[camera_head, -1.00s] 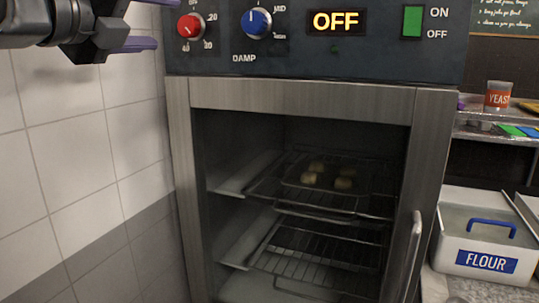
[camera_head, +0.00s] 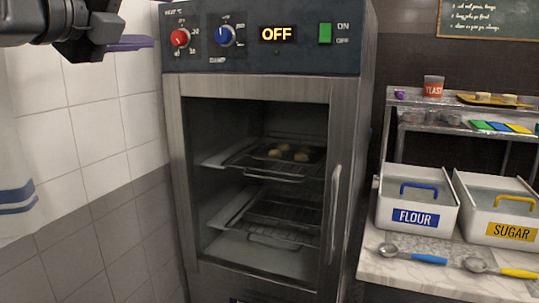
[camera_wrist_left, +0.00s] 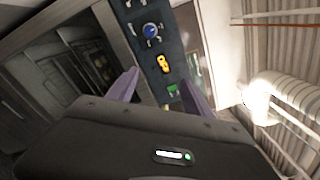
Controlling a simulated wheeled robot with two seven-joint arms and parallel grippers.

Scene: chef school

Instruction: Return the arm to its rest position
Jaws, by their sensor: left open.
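My left arm comes in at the top left of the head view, and its gripper (camera_head: 128,43) shows there with a purple finger. In the left wrist view, the two purple fingers of the left gripper (camera_wrist_left: 158,90) stand apart with nothing between them. The gripper is in front of and to the left of the oven cabinet (camera_head: 345,130), apart from it as far as I can tell. The cabinet's panel (camera_head: 265,55) reads OFF and also shows in the left wrist view (camera_wrist_left: 160,60). My right gripper is in neither view.
Several dough pieces (camera_head: 285,150) sit on the upper rack inside the cabinet. Flour (camera_head: 415,215) and sugar (camera_head: 508,232) bins stand on the marble counter (camera_head: 400,275) at right, with blue and yellow scoops. A white cloth (camera_head: 16,180) hangs at left beside the tiled wall (camera_head: 90,150).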

